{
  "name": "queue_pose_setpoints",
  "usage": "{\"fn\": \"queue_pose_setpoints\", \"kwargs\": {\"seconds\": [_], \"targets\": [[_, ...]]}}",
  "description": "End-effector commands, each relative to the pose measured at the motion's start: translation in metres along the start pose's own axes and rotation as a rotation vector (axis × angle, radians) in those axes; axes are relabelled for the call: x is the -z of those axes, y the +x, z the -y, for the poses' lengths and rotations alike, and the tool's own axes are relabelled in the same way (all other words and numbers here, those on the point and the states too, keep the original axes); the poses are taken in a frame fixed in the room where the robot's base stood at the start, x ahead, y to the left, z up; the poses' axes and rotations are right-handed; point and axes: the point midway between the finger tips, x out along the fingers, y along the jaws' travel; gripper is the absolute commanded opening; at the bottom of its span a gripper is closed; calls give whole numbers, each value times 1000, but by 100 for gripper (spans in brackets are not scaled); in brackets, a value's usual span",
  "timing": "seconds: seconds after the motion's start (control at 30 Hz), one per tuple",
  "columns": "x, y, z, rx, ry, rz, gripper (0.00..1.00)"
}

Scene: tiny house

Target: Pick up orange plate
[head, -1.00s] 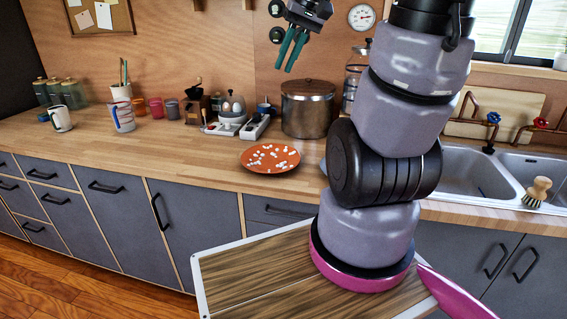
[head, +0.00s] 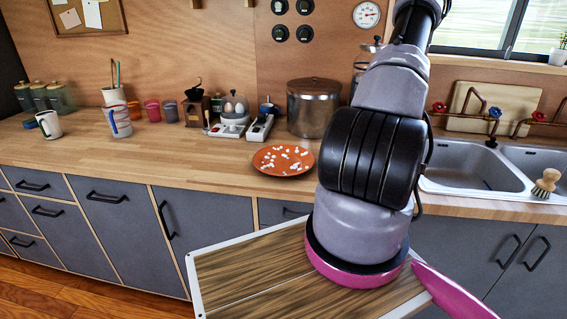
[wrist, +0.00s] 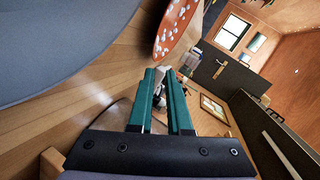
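The orange plate (head: 283,160) lies flat on the wooden counter, left of my arm and in front of the metal pot. Several small white pieces lie on it. In the wrist view, part of the plate (wrist: 176,28) shows at the top, just beyond the fingertips. My gripper (wrist: 161,72) has two green fingers with a gap between them and nothing held. It is apart from the plate. In the head view my gripper is out of the picture.
A lidded metal pot (head: 314,107) stands behind the plate. The sink (head: 470,165) is at the right. The counter (head: 190,160) left of the plate is clear.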

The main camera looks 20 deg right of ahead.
Motion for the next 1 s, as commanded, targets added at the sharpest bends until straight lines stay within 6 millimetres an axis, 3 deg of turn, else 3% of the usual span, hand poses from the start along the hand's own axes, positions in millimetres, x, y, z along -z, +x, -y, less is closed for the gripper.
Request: {"fn": "queue_pose_setpoints", "kwargs": {"seconds": [0.13,0.4,1.0], "targets": [[-4,4,-13,17,-10,-31,17],[-3,45,-13,17,-12,-30,17],[-1,106,-10,14,-11,-32,17]]}}
